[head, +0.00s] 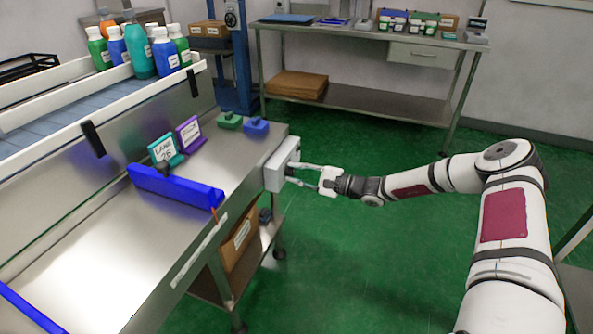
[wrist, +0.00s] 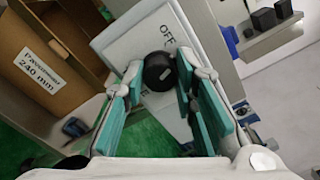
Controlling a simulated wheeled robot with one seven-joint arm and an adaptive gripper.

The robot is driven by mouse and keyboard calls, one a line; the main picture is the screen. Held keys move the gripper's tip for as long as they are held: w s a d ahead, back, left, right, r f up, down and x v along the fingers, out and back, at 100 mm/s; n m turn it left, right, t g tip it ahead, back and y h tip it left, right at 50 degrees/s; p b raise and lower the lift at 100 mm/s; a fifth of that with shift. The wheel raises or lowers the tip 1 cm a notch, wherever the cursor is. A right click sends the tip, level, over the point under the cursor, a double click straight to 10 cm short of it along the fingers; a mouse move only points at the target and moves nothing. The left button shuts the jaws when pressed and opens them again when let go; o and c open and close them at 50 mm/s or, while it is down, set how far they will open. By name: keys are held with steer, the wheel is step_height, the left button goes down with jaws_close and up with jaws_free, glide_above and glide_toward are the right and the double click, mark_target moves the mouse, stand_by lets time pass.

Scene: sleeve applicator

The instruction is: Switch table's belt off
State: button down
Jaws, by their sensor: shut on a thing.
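The table (head: 90,285) is a steel bench at the left in the head view. A pale switch box (head: 276,172) is fixed at its right end. In the wrist view the box's white face (wrist: 130,42) bears the word OFF. A round black knob (wrist: 158,75) with a small white mark sits on that face. My gripper (head: 296,176) reaches the box from the right. In the wrist view its teal-padded fingers (wrist: 160,92) stand on either side of the knob, shut on it. The knob is hidden in the head view.
A blue bar (head: 175,186), two small signs (head: 189,133) and green and blue blocks (head: 256,126) are on the bench. A cardboard box (head: 238,240) is below. Green floor (head: 370,260) is clear under my arm.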

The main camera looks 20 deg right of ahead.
steer(key=n+p, duration=0.1)
steer(key=n, duration=0.4)
steer(key=shift+f+p, duration=0.1)
steer(key=shift+p, duration=0.3)
steer(key=shift+n, duration=0.3)
steer(key=c, duration=1.3)
jaws_free()
steer(key=v, duration=1.2)
